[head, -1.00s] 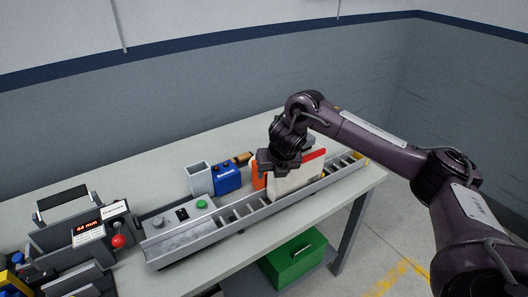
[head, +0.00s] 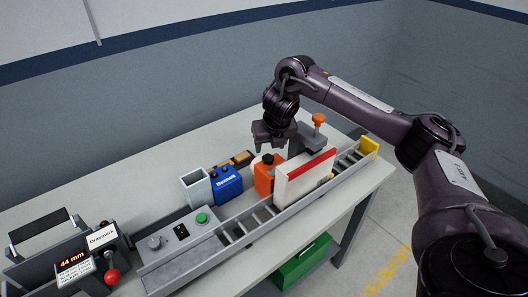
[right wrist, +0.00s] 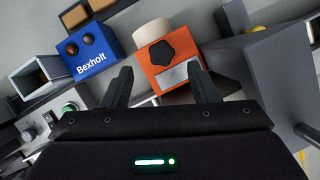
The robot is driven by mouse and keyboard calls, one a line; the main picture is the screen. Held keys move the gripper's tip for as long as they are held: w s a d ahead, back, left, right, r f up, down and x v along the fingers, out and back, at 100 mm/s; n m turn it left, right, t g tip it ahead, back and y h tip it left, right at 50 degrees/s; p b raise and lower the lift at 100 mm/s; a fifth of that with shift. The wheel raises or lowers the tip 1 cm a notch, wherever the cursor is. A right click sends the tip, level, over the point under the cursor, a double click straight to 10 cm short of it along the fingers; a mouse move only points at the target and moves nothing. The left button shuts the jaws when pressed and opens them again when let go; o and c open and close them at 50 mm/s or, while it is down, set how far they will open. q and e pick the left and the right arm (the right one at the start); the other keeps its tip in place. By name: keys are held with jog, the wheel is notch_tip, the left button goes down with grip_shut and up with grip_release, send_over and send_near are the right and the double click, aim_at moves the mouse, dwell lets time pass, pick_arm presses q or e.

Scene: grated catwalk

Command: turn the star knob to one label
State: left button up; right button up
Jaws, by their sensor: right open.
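A black, lobed star knob (right wrist: 160,52) sits on the face of an orange box (right wrist: 174,74) in the right wrist view, above a pale label plate. In the head view the black knob (head: 268,158) shows on top of the orange box (head: 264,178), just below my right gripper (head: 269,146). My right gripper (right wrist: 160,75) is open and empty, its fingers on either side of the orange box in the wrist view. It seems apart from the knob. Any marks on the label plate are too small to read. My left gripper is out of view.
A white box with a red top edge (head: 304,180) stands right of the orange box, by a roller conveyor (head: 240,228). An orange knob (head: 319,118) tops a grey bracket behind. A blue box (head: 228,184) and open grey bin (head: 196,188) stand left. The back-left tabletop is clear.

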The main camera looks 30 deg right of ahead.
aim_at(268, 157)
jog(key=f, duration=0.3)
jog(key=shift+w+d+f+p, duration=0.15)
jog(key=shift+d+f+p, duration=0.1)
jog(key=shift+p, duration=0.1)
jog(key=shift+x, duration=1.05)
jog(key=shift+w+f, duration=0.2)
jog(key=shift+w, duration=0.1)
jog(key=c, duration=1)
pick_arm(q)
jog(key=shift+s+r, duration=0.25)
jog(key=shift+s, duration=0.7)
pick_arm(e)
jog(key=shift+o, duration=0.2)
pick_arm(q)
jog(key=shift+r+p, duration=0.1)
jog(key=shift+p, duration=0.2)
